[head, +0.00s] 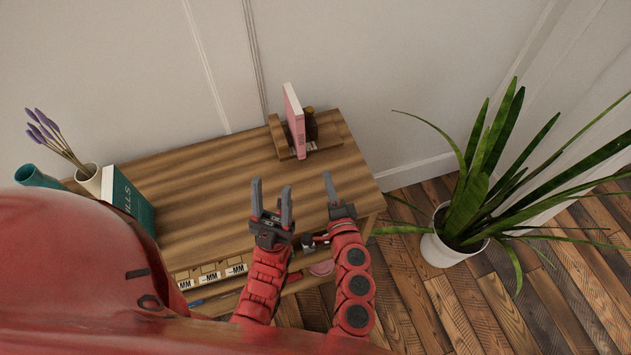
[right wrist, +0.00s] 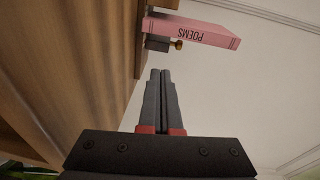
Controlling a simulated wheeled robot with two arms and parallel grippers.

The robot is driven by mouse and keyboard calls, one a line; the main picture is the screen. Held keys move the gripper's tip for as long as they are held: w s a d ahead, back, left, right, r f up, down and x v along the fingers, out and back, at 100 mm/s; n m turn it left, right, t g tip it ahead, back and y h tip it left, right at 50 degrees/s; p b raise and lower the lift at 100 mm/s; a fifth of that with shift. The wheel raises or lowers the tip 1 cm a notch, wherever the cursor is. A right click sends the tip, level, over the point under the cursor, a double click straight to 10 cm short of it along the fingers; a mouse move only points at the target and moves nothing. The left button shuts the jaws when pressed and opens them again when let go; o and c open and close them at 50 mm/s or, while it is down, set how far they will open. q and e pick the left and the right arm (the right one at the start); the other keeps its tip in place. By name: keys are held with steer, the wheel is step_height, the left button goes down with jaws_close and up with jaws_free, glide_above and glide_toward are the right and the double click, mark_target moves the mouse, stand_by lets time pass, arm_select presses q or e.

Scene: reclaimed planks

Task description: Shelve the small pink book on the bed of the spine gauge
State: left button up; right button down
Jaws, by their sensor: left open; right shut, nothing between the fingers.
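The small pink book (head: 294,118) stands upright in the wooden spine gauge (head: 334,130) at the far right of the desk. My left gripper (head: 271,194) is open and empty over the desk, in front of the gauge. My right gripper (head: 328,182) is shut and empty near the desk's right side, apart from the book. Its closed fingers (right wrist: 161,75) show below the book in the right wrist view.
A green book (head: 128,200) and a vase with lavender (head: 90,180) stand at the desk's left. A potted plant (head: 447,240) stands on the floor to the right. The middle of the desk (head: 210,190) is clear.

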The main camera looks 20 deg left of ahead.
mark_target(301, 144)
steer(key=a+r+y, duration=0.1)
steer(key=s+a+r+y, duration=0.1)
steer(key=a, duration=0.1)
steer(key=shift+r, duration=0.1)
steer(key=shift+a+r, duration=0.15)
steer(key=shift+x, duration=3.35)
steer(key=shift+b+x, duration=0.75)
steer(key=shift+x, duration=1.1)
steer(key=shift+f, duration=0.25)
